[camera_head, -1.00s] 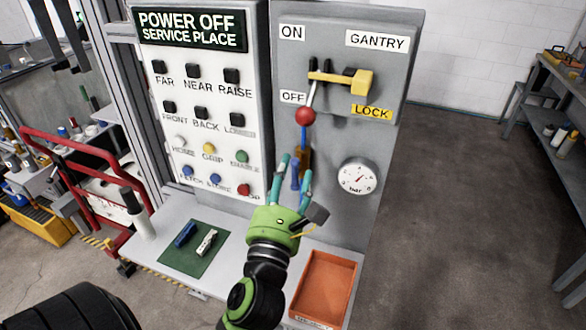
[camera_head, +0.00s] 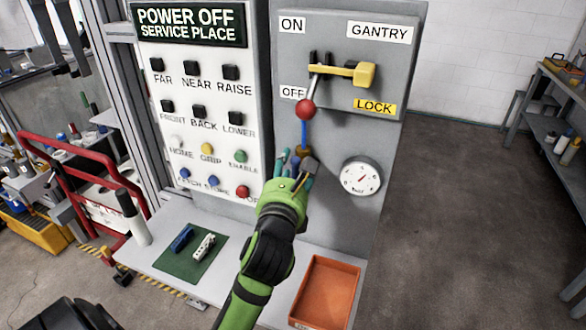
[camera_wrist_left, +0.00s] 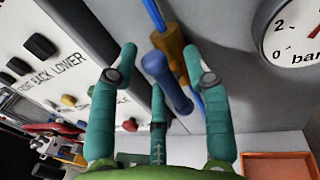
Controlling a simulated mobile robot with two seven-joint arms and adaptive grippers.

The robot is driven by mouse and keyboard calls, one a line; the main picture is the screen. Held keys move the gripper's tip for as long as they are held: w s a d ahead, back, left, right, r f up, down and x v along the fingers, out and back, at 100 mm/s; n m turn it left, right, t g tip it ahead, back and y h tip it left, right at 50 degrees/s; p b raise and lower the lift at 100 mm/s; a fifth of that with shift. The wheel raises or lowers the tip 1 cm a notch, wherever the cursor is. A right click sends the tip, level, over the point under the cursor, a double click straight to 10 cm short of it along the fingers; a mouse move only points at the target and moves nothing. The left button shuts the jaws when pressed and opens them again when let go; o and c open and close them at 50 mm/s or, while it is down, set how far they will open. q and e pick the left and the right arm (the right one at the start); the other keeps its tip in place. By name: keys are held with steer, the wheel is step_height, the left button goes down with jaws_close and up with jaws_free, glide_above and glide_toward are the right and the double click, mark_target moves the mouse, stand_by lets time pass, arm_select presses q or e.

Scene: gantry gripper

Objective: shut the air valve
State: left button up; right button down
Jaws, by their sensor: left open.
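The air valve has a brass body (camera_head: 304,152) on a blue pipe (camera_head: 304,134) at the front of the grey panel. In the left wrist view its blue handle (camera_wrist_left: 168,82) runs down from the brass body (camera_wrist_left: 170,44), roughly along the pipe. My left gripper (camera_head: 296,162) is at the valve, with three teal fingers pointing up at it. In the left wrist view the open fingers (camera_wrist_left: 160,72) stand on both sides of the handle, not closed on it. In the head view the hand hides most of the handle. My right gripper is not in view.
Above the valve is a lever with a red ball (camera_head: 305,109) and a yellow lock bar (camera_head: 345,72). A pressure gauge (camera_head: 361,176) is to the right. The button panel (camera_head: 205,140) stands close on the left. An orange tray (camera_head: 347,282) and green mat (camera_head: 178,262) lie below.

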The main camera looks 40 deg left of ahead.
arm_select(q)
steer(key=shift+w, duration=0.1)
jaws_close()
steer(key=shift+m, duration=0.4)
steer(key=m+p, duration=0.3)
steer(key=m, duration=0.1)
steer(key=shift+d+t, duration=0.25)
steer(key=shift+t, duration=0.15)
steer(key=m+p, duration=0.1)
steer(key=m, duration=0.1)
steer(key=m+p, duration=0.2)
steer(key=m+t+p, duration=0.1)
steer(key=m, duration=0.1)
steer(key=shift+w+d+f+h, duration=0.1)
steer(key=shift+d+h, duration=0.2)
steer(key=shift+d, duration=0.05)
steer(key=shift+w+d+f+m+t+h+p, duration=0.15)
steer(key=shift+m+t+h+p, duration=0.15)
steer(key=shift+m+p, duration=1)
steer(key=shift+s+d+f+m+t+h+p, duration=0.15)
steer(key=shift+m+h+p, duration=0.45)
steer(key=shift+m, duration=1.15)
steer(key=shift+w+f+m+t+h+p, duration=0.15)
steer(key=shift+m+t+h+p, duration=0.1)
steer(key=shift+m+p, duration=1.1)
steer(key=shift+f+m, duration=0.15)
steer(key=shift+m, duration=0.35)
